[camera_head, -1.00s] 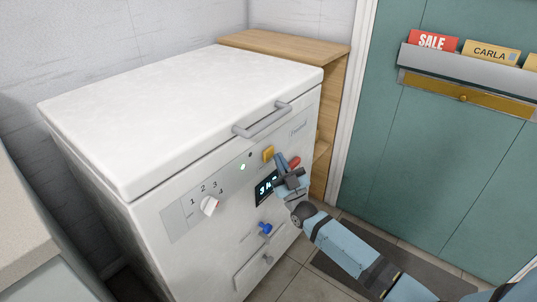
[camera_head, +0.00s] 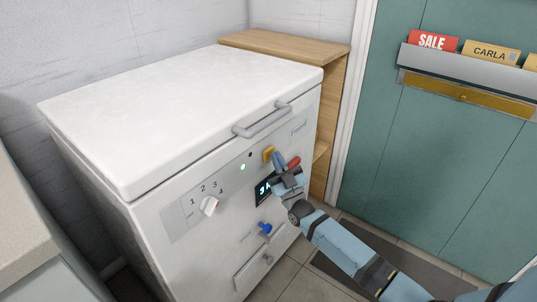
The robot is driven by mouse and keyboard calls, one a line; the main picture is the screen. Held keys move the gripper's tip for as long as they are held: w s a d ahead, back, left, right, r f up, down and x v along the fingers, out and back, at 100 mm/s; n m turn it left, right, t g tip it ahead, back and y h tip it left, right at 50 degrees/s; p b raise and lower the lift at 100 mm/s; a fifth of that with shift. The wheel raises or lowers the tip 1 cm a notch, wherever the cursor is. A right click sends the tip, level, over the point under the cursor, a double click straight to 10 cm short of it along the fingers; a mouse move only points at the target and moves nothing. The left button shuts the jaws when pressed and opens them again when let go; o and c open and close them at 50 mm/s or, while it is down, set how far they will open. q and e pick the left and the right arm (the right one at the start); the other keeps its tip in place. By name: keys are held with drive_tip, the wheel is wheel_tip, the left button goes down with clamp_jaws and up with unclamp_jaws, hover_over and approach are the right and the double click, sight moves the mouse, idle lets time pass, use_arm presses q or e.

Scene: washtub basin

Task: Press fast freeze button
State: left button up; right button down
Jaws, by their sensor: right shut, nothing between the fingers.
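A white chest freezer (camera_head: 190,110) stands with its lid shut. Its front panel carries a yellow button (camera_head: 268,153), a red switch (camera_head: 294,162), a lit green light (camera_head: 243,167), a white dial (camera_head: 210,205) marked with numbers, and a dark display (camera_head: 263,189). I cannot read which control is labelled fast freeze. My right gripper (camera_head: 279,160) is shut and empty, its tip at the panel just beside the yellow button, close to the red switch. I cannot tell whether it touches the button. The gripper hides part of the display. My left gripper is not in view.
A grey handle (camera_head: 263,120) sticks out from the lid's front edge. A blue knob (camera_head: 265,228) and a small drawer (camera_head: 266,262) are lower on the front. A wooden cabinet (camera_head: 290,43) stands behind, a green door (camera_head: 440,150) at right, a counter (camera_head: 25,225) at left.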

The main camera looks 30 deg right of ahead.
drive_tip(key=shift+w, duration=0.15)
idle(0.3)
drive_tip(key=shift+s+d+p, duration=0.15)
drive_tip(key=shift+s+p, duration=0.25)
drive_tip(key=shift+s, duration=0.2)
drive_tip(key=s+p, duration=0.1)
drive_tip(key=s+d+p, duration=0.1)
drive_tip(key=s, duration=0.1)
drive_tip(key=s+d+p, duration=0.1)
drive_tip(key=s, duration=0.1)
drive_tip(key=shift+s+d, duration=0.15)
drive_tip(key=shift+s, duration=0.1)
idle(0.4)
